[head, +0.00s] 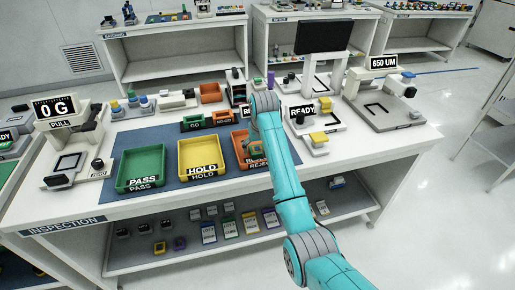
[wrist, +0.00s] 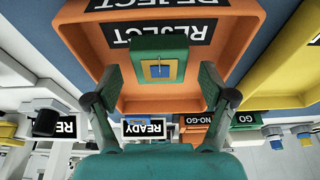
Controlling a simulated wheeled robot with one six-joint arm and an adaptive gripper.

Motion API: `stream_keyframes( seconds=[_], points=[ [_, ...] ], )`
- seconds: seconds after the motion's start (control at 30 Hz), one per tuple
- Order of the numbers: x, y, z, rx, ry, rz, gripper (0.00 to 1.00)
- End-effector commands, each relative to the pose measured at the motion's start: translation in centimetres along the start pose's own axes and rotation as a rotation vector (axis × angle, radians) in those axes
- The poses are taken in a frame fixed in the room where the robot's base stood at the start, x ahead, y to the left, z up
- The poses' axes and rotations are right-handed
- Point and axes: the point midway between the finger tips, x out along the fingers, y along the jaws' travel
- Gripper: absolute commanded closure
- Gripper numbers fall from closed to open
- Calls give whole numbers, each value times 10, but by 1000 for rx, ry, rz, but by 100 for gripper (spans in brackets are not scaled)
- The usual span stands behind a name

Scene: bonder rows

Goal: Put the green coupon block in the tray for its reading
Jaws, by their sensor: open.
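The green coupon block (wrist: 142,50) has a yellow pad with a small blue square on its face. In the wrist view it is in the orange REJECT tray (wrist: 250,45), near the REJECT label. My gripper (wrist: 160,78) is open, with one finger on each side of the block and gaps visible beside it. In the head view my gripper (head: 257,150) is down at the REJECT tray (head: 237,138), and my arm hides part of that tray. The green PASS tray (head: 140,171) and yellow HOLD tray (head: 201,156) stand to its left, apparently empty.
A PULL display (head: 57,107) reads 0 G at the left. A 650 UM display (head: 384,61) stands at the right. Small GO (head: 195,124) and NO-GO (head: 222,119) bins sit behind the trays. A black monitor (head: 323,37) is at the back.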

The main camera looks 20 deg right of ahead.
Motion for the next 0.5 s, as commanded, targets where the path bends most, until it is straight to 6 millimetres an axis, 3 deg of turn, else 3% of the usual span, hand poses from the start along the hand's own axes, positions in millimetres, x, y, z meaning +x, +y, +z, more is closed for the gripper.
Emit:
stream_keyframes(
  seconds=[0.5],
  points=[
    [-94, 0, -1, 0, 2, 0, 17]
  ],
)
